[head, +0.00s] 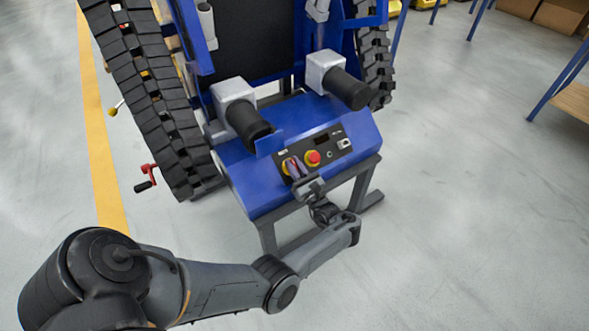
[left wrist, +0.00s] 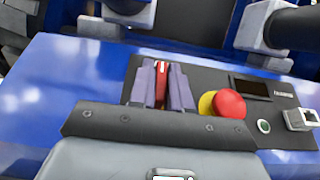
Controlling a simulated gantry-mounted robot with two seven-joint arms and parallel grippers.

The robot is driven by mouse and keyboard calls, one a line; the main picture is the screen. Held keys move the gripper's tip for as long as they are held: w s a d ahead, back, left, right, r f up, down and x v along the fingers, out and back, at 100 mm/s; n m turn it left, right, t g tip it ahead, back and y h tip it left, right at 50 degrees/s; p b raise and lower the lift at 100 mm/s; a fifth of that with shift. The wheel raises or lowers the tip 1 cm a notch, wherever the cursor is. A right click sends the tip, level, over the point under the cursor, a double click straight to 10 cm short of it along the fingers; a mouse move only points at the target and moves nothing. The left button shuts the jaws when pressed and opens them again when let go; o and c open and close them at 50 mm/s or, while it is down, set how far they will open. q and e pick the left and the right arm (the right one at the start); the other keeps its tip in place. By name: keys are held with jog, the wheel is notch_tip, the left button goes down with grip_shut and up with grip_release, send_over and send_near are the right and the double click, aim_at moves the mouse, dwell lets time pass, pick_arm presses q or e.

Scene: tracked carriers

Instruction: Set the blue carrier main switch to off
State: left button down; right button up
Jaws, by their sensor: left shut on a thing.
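The blue carrier (head: 265,190) stands in the middle of the head view, with a black control panel (head: 340,140) on its sloped blue housing. The main switch (head: 285,167) is at the panel's left end, a red handle on a yellow plate. My left gripper (head: 294,168) reaches it from the front and covers much of it. In the left wrist view, the gripper's purple fingers (left wrist: 162,88) are shut on the red switch handle (left wrist: 161,82), one on each side. The handle points up in that view, with a white mark near its top. My right gripper is not in view.
A red emergency stop button (head: 313,157) on a yellow base sits just right of the switch. A small display, a green-ringed button (left wrist: 264,126) and a key-like fitting (left wrist: 299,119) are farther right. Black tracks (head: 150,95) flank the carrier. The floor in front is clear.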

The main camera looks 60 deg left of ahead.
pick_arm(q)
jog(key=shift+f, duration=0.1)
jog(key=c, duration=1.4)
grip_release()
jog(key=shift+o, duration=1.2)
jog(key=shift+a, duration=0.1)
jog(key=b+v, duration=0.1)
jog(key=v, duration=0.9)
jog(key=shift+d+b, duration=0.4)
